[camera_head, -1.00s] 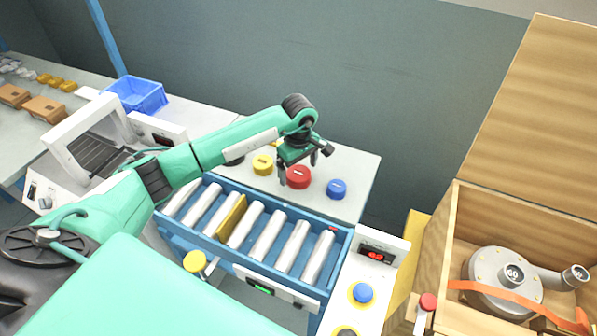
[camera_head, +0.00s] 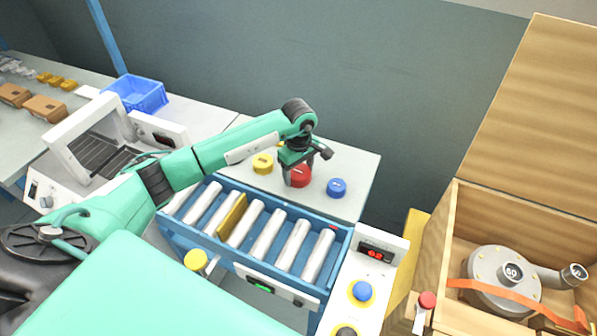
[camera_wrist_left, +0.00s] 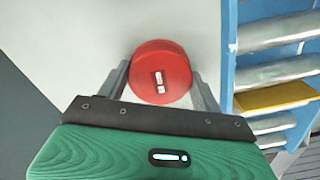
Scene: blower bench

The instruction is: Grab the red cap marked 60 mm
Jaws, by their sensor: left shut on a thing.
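The red cap (camera_head: 300,177) stands on the pale table (camera_head: 352,165) behind the roller conveyor. It also fills the space between the fingers in the left wrist view (camera_wrist_left: 160,74), with a small white label on its top that is too small to read surely. My left gripper (camera_head: 297,174) reaches down over the cap and is shut on it, one finger on each side. It also shows in the left wrist view (camera_wrist_left: 160,85). The cap appears to rest on the table still. My right gripper is not in view.
A yellow cap (camera_head: 263,164) lies left of the red one and a blue cap (camera_head: 337,187) right of it. The blue-framed roller conveyor (camera_head: 345,245) runs in front. A wooden crate (camera_head: 450,225) holding a grey blower (camera_head: 490,265) stands at right.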

